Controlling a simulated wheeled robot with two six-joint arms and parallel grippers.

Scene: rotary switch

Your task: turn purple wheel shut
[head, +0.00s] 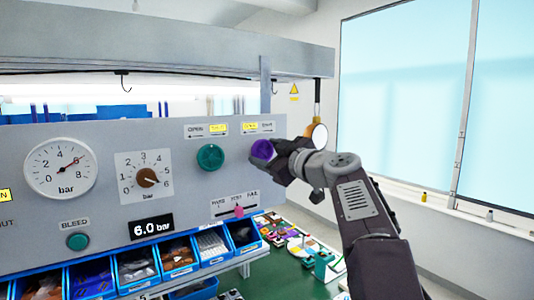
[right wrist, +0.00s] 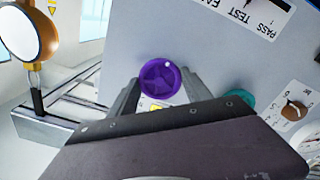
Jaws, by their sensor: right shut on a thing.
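The purple wheel (head: 263,150) is mounted at the right end of the grey panel (head: 130,200). My right gripper (head: 280,156) reaches it from the right and is shut on it. In the right wrist view the purple wheel (right wrist: 160,79) sits between the fingers of my right gripper (right wrist: 158,92), with a small pale dot near its rim. An OPEN and SHUT label (head: 251,127) with a yellow patch is above the wheel. My left gripper is not in view.
A green wheel (head: 210,157) is left of the purple one, under its own label. A pink-tipped PASS/TEST/FAIL slider (head: 239,211) is below. A round gauge (head: 60,168), a brown knob (head: 147,177) and a 6.0 bar display (head: 151,228) are further left. Blue bins (head: 178,257) stand below the panel.

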